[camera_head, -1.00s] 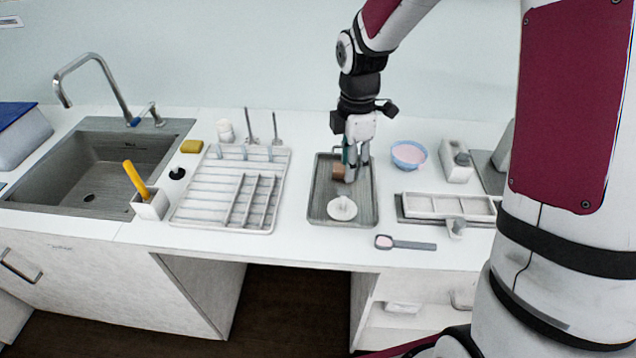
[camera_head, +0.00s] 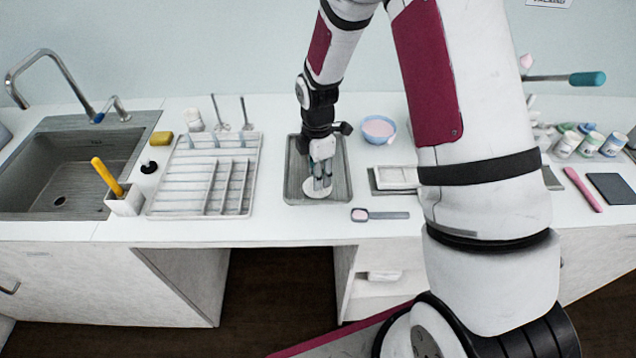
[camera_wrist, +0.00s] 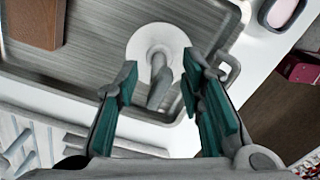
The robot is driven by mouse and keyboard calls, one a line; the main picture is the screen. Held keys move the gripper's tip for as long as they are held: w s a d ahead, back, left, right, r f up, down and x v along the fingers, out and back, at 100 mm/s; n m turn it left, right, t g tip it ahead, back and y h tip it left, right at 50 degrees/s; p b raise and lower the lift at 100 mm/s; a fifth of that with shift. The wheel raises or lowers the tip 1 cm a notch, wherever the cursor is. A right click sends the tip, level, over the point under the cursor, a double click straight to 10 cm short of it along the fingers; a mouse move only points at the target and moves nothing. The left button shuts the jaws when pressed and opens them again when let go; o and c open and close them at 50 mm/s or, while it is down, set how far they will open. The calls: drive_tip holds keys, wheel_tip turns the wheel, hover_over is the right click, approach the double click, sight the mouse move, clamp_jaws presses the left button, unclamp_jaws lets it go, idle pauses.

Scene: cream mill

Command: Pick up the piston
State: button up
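The piston (camera_wrist: 143,42) appears to be the white disc with a grey stem standing up from it, lying in the grey tray (camera_wrist: 70,88). In the head view the white disc (camera_head: 312,187) lies in the front part of the tray (camera_head: 291,185), partly covered by my gripper (camera_head: 318,184). In the wrist view my gripper (camera_wrist: 160,75) is open, with teal finger pads apart. The grey stem shows between the fingertips, and nothing is held. I cannot tell whether either pad touches the stem.
A brown block (camera_wrist: 35,20) lies in the tray. A pink-filled bowl (camera_head: 378,128) stands behind right. A white rack (camera_head: 160,205) and sink (camera_head: 60,165) are to the left.

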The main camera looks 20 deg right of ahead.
drive_tip(key=shift+f, duration=1.3)
clamp_jaws()
wheel_tip(320, 180, up, 10)
drive_tip(key=shift+r+b, duration=0.1)
drive_tip(key=shift+b, duration=0.45)
